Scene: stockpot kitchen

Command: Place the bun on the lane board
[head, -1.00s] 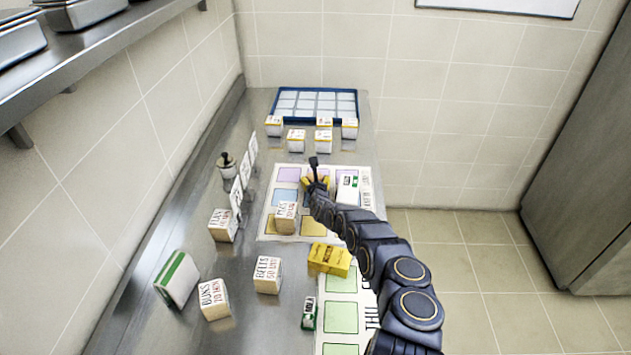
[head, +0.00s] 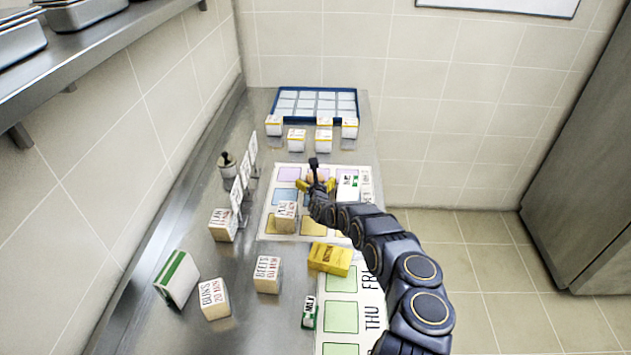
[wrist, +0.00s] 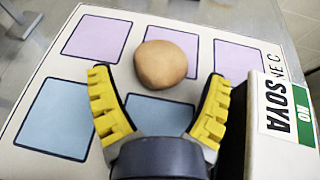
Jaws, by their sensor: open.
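The round tan bun (wrist: 165,63) rests on the middle purple square at the far row of the lane board (wrist: 62,75). In the head view the white lane board (head: 268,224) has purple, blue and yellow squares, and my gripper mostly hides the bun. My gripper (wrist: 159,78) is open, its two yellow fingers spread just in front of the bun with a gap to it. In the head view my gripper (head: 316,184) is low over the board's middle.
A SOYA carton (wrist: 285,110) stands close beside the right finger. A labelled block (head: 286,216) stands on the board's near left part. A yellow box (head: 329,258) lies by the near edge. Several white boxes (head: 297,140) stand before a blue tray (head: 316,90).

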